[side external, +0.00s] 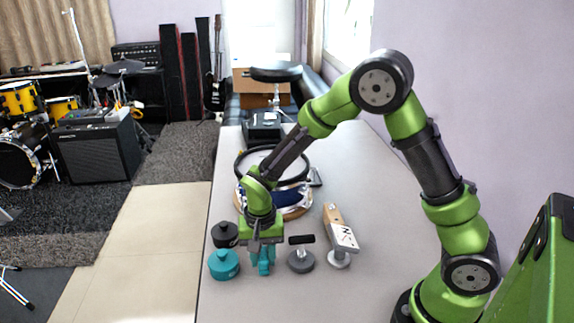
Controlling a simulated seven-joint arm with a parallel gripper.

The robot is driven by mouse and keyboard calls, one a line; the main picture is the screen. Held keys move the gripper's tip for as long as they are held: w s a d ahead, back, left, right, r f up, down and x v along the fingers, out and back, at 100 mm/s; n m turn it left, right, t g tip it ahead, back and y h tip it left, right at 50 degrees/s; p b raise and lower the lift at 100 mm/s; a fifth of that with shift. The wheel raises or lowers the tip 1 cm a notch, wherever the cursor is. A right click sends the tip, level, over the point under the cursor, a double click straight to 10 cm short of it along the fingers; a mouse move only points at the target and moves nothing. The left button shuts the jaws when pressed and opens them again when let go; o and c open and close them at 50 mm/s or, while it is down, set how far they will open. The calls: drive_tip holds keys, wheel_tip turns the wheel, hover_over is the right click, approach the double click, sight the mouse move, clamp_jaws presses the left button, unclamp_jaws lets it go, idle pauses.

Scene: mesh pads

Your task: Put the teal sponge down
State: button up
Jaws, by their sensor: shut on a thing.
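The teal sponge (263,262) is under my gripper (262,247), at the near left part of the table. My gripper points down and is shut on it. The jaws cover the upper part of the sponge. Its lower end is close to the tabletop; I cannot tell whether it touches.
Left of my gripper are a round teal piece with a knob (224,265) and a similar black one (225,235). Right are a grey disc with a black handle (301,262) and a wood-and-white tool (341,236). A round hoop-like object (298,203) lies behind. The table (355,200) is clear farther right.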

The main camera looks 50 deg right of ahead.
sight(263, 253)
drive_tip(key=o, duration=0.9)
drive_tip(key=shift+f, duration=0.15)
drive_tip(key=shift+o, duration=0.2)
wheel_tip(263, 253, up, 12)
drive_tip(key=r, duration=0.1)
drive_tip(key=s+d+r+n+t+y, duration=0.1)
drive_tip(key=s+r+n+t, duration=0.1)
drive_tip(key=s+r, duration=0.3)
drive_tip(key=s+d+r+n+t+y, duration=0.1)
drive_tip(key=s+r+t, duration=0.4)
drive_tip(key=s, duration=0.5)
drive_tip(key=shift+d+r+n, duration=0.3)
drive_tip(key=shift+d+n, duration=0.35)
drive_tip(key=shift+n, duration=0.35)
drive_tip(key=shift+w, duration=0.1)
